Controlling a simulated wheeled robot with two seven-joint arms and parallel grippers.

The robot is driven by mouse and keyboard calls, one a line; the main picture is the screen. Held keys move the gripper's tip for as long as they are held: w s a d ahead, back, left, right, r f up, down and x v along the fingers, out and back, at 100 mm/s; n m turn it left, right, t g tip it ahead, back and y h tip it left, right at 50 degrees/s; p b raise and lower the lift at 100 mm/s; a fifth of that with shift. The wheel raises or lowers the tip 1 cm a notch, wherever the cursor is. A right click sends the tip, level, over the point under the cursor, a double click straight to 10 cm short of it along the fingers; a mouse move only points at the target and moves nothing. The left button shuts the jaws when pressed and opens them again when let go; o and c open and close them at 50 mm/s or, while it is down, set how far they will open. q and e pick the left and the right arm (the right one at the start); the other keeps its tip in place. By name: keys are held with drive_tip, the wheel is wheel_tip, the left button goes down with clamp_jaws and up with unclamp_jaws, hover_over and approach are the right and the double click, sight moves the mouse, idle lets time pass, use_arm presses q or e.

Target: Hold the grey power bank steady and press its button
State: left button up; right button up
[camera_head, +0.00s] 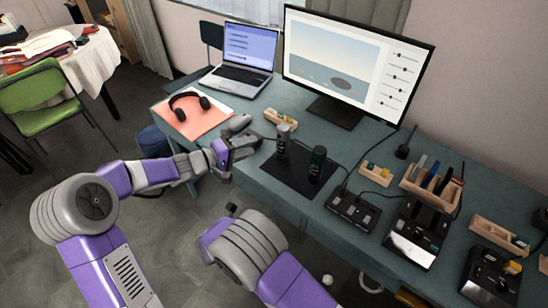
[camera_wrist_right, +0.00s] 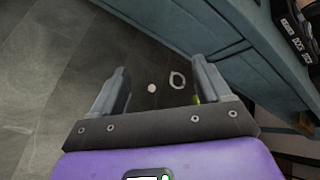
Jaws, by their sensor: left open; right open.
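Two upright cylinders stand on a dark mat (camera_head: 265,176) on the table. The left one, a grey cylinder (camera_head: 283,138), looks like the grey power bank; its button cannot be made out. The other is a dark cylinder (camera_head: 317,161) with a greenish mark. My left gripper (camera_head: 252,146) is open and empty, left of the grey cylinder and apart from it, near the table's front edge. My right gripper (camera_wrist_right: 162,84) is open and empty in the right wrist view, over the floor beside the table; it is hidden in the head view.
A rounded grey item (camera_head: 240,122) lies just behind my left gripper. Headphones (camera_head: 188,104), a laptop (camera_head: 243,62) and a monitor (camera_head: 352,68) stand behind. Black devices (camera_head: 353,208) and wooden trays (camera_head: 431,188) crowd the right side.

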sight(280, 150)
drive_tip(key=w+a+r+t, duration=0.2)
drive_tip(key=w+r+t, duration=0.5)
drive_tip(key=w+r, duration=0.4)
drive_tip(key=w+d+m, duration=0.3)
drive_tip(key=w+m, duration=0.1)
drive_tip(key=w, duration=0.1)
drive_tip(key=w+d+m, duration=0.1)
drive_tip(key=w+d, duration=0.1)
drive_tip(key=shift+w+d+r+m+t+h, duration=0.3)
drive_tip(key=shift+m+t, duration=0.1)
drive_tip(key=shift+w+d, duration=0.4)
drive_tip(key=shift+w, duration=0.2)
drive_tip(key=x, duration=0.6)
drive_tip(key=shift+w+d, duration=0.2)
drive_tip(key=shift+w, duration=0.1)
use_arm(q)
drive_tip(key=shift+c, duration=0.3)
use_arm(e)
drive_tip(key=c, duration=1.3)
use_arm(q)
clamp_jaws()
use_arm(e)
drive_tip(key=shift+c, duration=0.2)
